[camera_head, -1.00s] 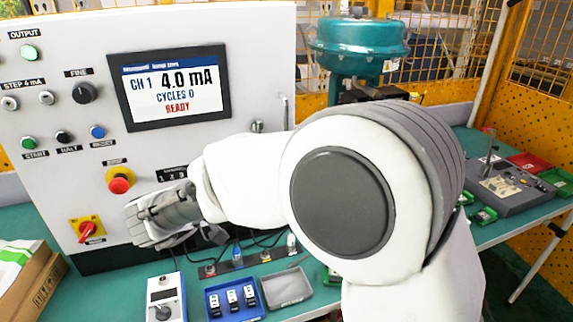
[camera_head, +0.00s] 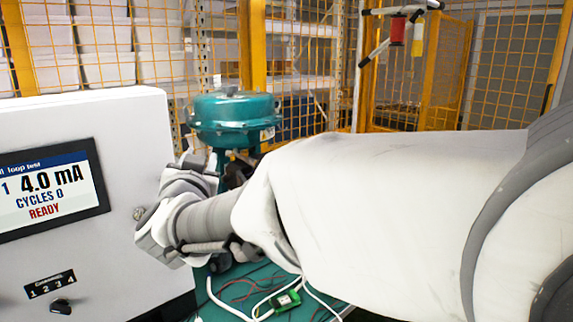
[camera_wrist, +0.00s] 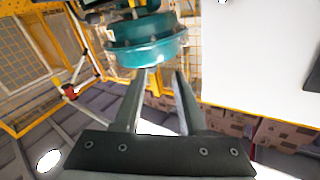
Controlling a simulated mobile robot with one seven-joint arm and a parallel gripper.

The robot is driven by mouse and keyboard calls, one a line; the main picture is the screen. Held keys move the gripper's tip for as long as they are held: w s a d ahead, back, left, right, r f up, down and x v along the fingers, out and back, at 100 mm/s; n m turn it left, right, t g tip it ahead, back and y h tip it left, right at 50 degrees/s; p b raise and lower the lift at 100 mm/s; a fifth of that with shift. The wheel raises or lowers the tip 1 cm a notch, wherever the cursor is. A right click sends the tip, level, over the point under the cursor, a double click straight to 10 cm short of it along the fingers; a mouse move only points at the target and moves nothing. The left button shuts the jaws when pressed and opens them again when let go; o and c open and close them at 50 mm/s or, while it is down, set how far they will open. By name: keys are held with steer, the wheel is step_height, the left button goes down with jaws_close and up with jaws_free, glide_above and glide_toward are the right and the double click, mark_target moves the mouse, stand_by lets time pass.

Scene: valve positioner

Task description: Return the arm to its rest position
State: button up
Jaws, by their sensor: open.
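My arm crosses the head view from the right edge toward the middle. In the head view its wrist end is beside the right edge of the white control panel (camera_head: 110,120), and my fingertips are hidden there. In the wrist view my gripper (camera_wrist: 163,75) shows two fingers apart with nothing between them. The teal valve actuator (camera_head: 235,112) stands behind my wrist in the head view. It also shows just beyond my fingertips in the wrist view (camera_wrist: 147,45); I cannot tell the exact gap.
The panel screen (camera_head: 48,190) reads 4.0 mA, CYCLES 0, READY. A green circuit board (camera_head: 287,301) with loose wires lies on the green bench below my arm. Yellow mesh fencing (camera_head: 90,40) stands behind. A tool with a red spool (camera_head: 397,30) hangs at the upper right.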

steer(key=s+d+f+g+h+p, duration=0.1)
steer(key=s+d+f+g, duration=0.3)
steer(key=s+d, duration=0.4)
steer(key=s+d+f+n+g+p, duration=0.1)
steer(key=s+d+f+g, duration=0.3)
steer(key=s+d, duration=0.5)
steer(key=s+d+f+g+h+p, duration=0.1)
steer(key=s+d+f+g, duration=0.3)
steer(key=s+d, duration=0.4)
steer(key=d+p, duration=0.1)
steer(key=d, duration=0.4)
steer(key=shift+s+f+n+g+h, duration=0.15)
steer(key=shift+f+n+g+h, duration=0.1)
steer(key=shift+n+g+h, duration=0.05)
